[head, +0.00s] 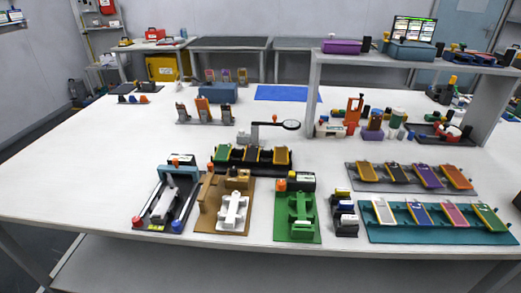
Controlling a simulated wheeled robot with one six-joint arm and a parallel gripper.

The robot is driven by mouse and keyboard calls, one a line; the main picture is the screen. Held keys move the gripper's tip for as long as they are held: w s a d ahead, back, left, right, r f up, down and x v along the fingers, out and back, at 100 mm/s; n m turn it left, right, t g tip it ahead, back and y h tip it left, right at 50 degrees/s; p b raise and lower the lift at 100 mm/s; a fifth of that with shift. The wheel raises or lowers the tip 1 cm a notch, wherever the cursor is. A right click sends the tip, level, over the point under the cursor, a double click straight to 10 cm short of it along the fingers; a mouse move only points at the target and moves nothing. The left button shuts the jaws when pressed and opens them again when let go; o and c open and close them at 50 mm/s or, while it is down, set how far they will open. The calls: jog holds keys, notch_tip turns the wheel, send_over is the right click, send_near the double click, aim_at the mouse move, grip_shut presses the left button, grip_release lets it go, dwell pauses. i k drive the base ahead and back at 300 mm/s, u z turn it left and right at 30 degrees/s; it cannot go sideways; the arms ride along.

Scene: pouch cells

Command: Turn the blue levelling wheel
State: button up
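A dark fixture (187,205) stands at the front left of the white table, with a pale flat piece on it and a blue-grey bridge (178,171) across its back. A small blue round part (177,226) sits at its front right corner; it looks like the blue levelling wheel, though it is too small to be sure. A red round part (137,221) sits at its front left corner. My gripper is not in view.
A tan fixture (205,222) and a green fixture (312,235) stand to the right. A teal tray (400,235) with several coloured cells lies farther right. A magnifier lamp (290,125) stands behind. The table's left side is clear.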

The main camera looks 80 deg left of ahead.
aim_at(177, 226)
jog(key=u, duration=2.5)
